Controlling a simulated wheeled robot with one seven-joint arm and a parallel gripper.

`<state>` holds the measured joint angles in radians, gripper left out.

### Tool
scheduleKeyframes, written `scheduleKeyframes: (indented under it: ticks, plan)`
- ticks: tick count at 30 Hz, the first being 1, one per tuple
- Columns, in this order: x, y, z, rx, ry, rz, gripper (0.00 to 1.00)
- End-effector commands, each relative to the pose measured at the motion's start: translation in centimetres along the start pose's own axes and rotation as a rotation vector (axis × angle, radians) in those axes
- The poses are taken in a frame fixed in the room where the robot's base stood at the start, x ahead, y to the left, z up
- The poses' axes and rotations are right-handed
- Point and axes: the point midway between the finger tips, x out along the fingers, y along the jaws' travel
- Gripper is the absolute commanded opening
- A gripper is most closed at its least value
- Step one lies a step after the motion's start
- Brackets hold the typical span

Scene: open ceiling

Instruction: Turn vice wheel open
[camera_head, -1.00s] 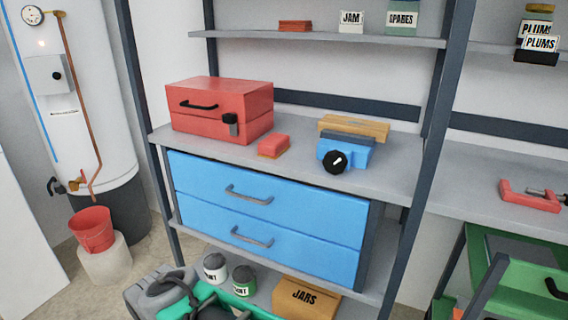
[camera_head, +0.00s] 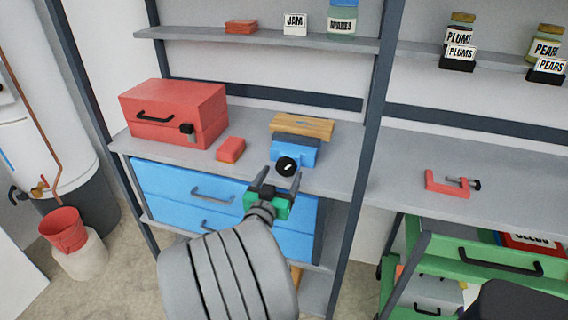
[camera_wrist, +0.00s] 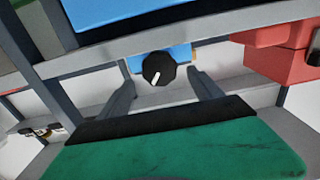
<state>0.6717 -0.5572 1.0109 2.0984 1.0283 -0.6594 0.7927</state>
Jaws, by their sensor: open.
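The blue vice (camera_head: 296,149) stands on the shelf top above the blue drawers, in front of a wooden block. Its round black wheel (camera_head: 287,165) with a white mark faces the front. The wheel also shows in the wrist view (camera_wrist: 159,69), with the white mark pointing down and slightly left. My gripper (camera_head: 282,177) is open and empty, just in front of and below the wheel. In the wrist view my gripper (camera_wrist: 162,92) has its two fingers spread to either side of the wheel, which appears beyond them and apart from them.
A red toolbox (camera_head: 176,112) and a small red block (camera_head: 231,149) sit left of the vice. A wooden block (camera_head: 301,127) lies behind it. A dark shelf post (camera_head: 376,115) stands to the right. A red clamp (camera_head: 447,185) lies on the right-hand surface.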

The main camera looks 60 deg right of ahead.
Motion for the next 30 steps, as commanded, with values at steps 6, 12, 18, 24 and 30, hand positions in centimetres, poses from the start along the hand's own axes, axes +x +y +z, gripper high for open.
scheduleKeyframes:
  ticks: [6, 12, 18, 24, 30]
  plan:
    - [3.2, 0.1, 0.0, -0.001, -0.002, 0.001, 0.75]
    - [3.6, 0.0, 0.0, -0.001, -0.001, -0.001, 0.75]
    - [3.6, 0.0, 0.0, -0.001, -0.001, -0.001, 0.65]
    - [3.6, 0.0, 0.0, -0.001, -0.001, -0.001, 0.49]
    - [3.6, 0.0, 0.0, -0.001, -0.001, -0.001, 0.32]
